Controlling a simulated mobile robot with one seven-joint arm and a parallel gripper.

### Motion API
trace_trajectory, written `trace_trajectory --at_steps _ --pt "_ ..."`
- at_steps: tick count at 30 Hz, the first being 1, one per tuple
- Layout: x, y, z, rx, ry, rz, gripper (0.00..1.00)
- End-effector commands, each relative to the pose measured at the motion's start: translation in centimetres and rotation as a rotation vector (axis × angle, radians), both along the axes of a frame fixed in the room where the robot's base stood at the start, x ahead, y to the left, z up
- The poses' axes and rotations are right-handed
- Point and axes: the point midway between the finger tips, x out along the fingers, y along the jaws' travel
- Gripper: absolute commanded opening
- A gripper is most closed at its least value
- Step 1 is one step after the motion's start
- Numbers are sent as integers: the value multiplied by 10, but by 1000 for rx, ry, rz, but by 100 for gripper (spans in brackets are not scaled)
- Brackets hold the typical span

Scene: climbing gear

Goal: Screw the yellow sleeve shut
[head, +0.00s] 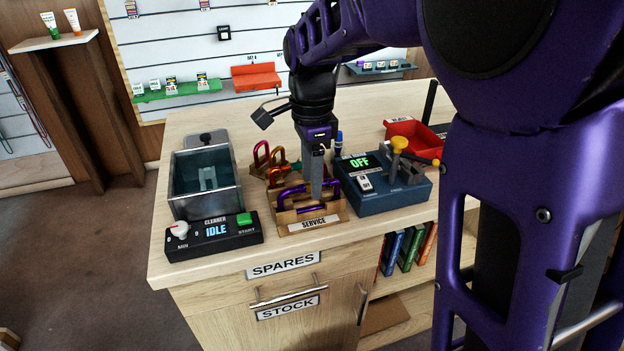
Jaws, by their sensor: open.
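My gripper (316,188) points down over the wooden SERVICE tray (309,224). Its fingers are at the purple carabiner (293,196) in the front of the tray, and hide part of it. The jaws are open; whether they touch the carabiner I cannot tell. Behind it in the tray are a red carabiner (262,154) and an orange one (283,176), partly hidden. I cannot make out a yellow sleeve on any carabiner at this size.
Close on the right is a blue device reading OFF (385,196) with a yellow knob (398,145). A red bin (410,134) lies behind. The counter's front edge (220,270) is clear.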

Motion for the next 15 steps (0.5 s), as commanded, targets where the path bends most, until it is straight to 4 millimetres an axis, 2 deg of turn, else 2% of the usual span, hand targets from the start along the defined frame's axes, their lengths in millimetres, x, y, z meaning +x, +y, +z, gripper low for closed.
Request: trace_trajectory --at_steps 15 --pt "-10 -3 0 0 -1 0 55"
